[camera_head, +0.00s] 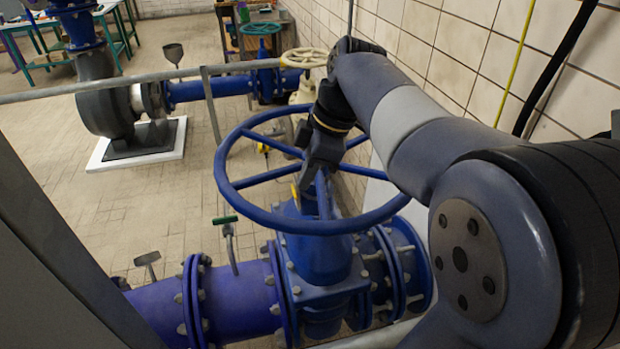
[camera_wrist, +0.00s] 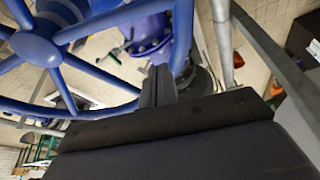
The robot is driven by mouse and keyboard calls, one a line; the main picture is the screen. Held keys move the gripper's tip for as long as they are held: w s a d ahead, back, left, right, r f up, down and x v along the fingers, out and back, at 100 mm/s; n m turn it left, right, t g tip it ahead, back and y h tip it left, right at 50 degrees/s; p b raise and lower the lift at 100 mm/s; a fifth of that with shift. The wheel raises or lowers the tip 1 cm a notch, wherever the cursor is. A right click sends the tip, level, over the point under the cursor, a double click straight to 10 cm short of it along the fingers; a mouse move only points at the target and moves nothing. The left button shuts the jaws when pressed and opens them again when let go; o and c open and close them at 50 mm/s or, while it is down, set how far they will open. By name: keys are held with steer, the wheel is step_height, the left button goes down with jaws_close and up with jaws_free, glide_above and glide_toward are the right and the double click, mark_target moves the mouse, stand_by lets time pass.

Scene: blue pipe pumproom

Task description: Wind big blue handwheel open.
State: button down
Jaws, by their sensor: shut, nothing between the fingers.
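The big blue handwheel (camera_head: 235,190) lies nearly level on top of a blue valve (camera_head: 320,262) in the middle of the head view. Its rim, spokes and central hub show. In the wrist view the handwheel (camera_wrist: 85,68) fills the left side, with its hub at the far left. My gripper (camera_head: 308,205) points down inside the rim, near the hub and spokes in the head view. Its fingers are together and empty; they also show in the wrist view (camera_wrist: 157,82). I cannot tell whether they touch a spoke. My arm hides the wheel's far right part.
A grey rail (camera_head: 120,86) runs across behind the wheel. A cream handwheel (camera_head: 305,57) and a green one (camera_head: 262,28) stand farther back. A small green-handled lever (camera_head: 225,221) rises from the purple pipe (camera_head: 160,305). The tiled wall (camera_head: 440,45) is close on the right.

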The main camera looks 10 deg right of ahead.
steer(key=s+x, duration=0.1)
steer(key=x, duration=0.7)
steer(key=shift+w+d+r+p, duration=0.15)
steer(key=shift+d+p, duration=0.25)
steer(key=shift+d, duration=1.7)
